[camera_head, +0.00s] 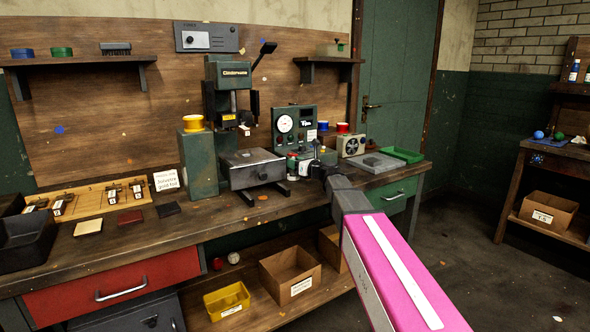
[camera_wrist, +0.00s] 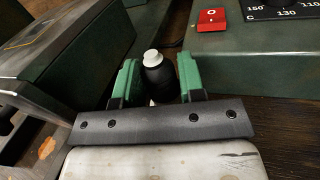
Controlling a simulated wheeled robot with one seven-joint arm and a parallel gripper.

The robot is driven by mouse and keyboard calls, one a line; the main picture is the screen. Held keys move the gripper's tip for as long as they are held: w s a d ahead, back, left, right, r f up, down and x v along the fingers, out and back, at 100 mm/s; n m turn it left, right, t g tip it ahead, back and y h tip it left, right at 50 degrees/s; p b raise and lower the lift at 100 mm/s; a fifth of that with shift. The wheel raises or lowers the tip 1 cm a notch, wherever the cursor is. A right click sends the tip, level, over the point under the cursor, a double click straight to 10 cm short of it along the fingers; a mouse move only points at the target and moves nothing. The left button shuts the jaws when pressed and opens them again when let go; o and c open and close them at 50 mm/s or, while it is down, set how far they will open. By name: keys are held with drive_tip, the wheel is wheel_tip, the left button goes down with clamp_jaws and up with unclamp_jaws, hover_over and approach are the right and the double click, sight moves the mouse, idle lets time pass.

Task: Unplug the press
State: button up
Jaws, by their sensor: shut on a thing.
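The press (camera_head: 230,75) is a tall green machine with a side lever, standing on the workbench; a flat grey block sits at its front. My gripper (camera_head: 318,163) is over the bench to the right of that block, in front of the green gauge box. In the wrist view the green finger pads of my gripper (camera_wrist: 158,82) are closed on both sides of a black plug-like piece (camera_wrist: 158,76) with a pale rounded top. Its lower end is hidden by my gripper. I cannot tell whether it sits in a socket.
The green gauge box (camera_head: 287,124) stands close behind my gripper. A red switch block (camera_wrist: 211,18) and temperature dial show in the wrist view. A radio-like box (camera_head: 351,145) and a green tray (camera_head: 402,155) lie to the right. Stamps on a wooden board (camera_head: 92,203) are at the left.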

wheel_tip(320, 180, up, 8)
drive_tip(key=shift+f, duration=1.9)
